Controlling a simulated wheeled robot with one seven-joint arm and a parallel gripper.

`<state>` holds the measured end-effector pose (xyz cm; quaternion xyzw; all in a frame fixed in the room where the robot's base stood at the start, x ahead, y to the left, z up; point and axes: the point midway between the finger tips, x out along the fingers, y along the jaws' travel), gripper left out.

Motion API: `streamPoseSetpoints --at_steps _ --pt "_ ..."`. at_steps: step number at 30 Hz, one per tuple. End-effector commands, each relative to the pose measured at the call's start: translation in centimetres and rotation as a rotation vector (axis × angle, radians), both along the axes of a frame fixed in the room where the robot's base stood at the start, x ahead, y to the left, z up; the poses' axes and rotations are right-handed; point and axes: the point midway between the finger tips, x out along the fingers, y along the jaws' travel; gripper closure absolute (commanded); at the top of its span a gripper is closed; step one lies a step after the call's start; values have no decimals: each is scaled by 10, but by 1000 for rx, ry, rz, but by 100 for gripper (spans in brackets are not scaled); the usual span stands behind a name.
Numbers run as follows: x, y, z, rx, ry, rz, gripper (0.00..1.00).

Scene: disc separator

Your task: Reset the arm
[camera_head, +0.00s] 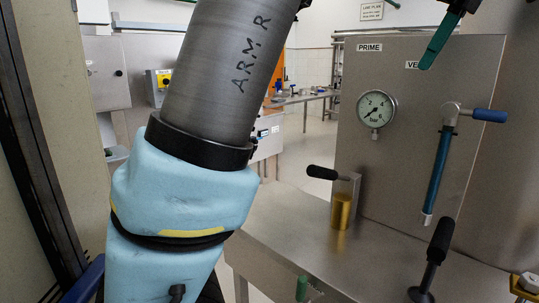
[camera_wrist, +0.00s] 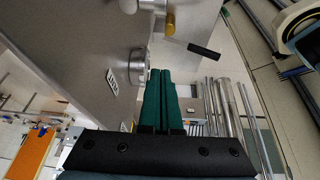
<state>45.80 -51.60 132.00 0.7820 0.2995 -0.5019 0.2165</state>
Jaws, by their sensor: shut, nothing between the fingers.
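My gripper (camera_head: 430,60) is at the upper right of the head view, in front of the steel panel (camera_head: 400,160) near its top edge. Its green fingers also show in the wrist view (camera_wrist: 161,78); they lie side by side, shut, with nothing seen between them. My arm, with a grey tube and a light blue padded sleeve, fills the left middle of the head view. The fingers appear clear of the panel and its fittings.
The panel carries a pressure gauge (camera_head: 376,108) and a blue-handled valve (camera_head: 440,155). On the steel bench (camera_head: 290,225) are a black-handled lever on a brass cylinder (camera_head: 341,210) and an upright black handle (camera_head: 435,255). Open floor shows behind.

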Motion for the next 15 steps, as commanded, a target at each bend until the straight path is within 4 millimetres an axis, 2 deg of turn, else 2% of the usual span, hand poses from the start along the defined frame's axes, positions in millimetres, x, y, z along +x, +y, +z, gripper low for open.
streamPoseSetpoints --at_steps 8,15 --pt "30 23 -35 22 67 -97 100" --pt "63 64 -86 32 155 -232 100"
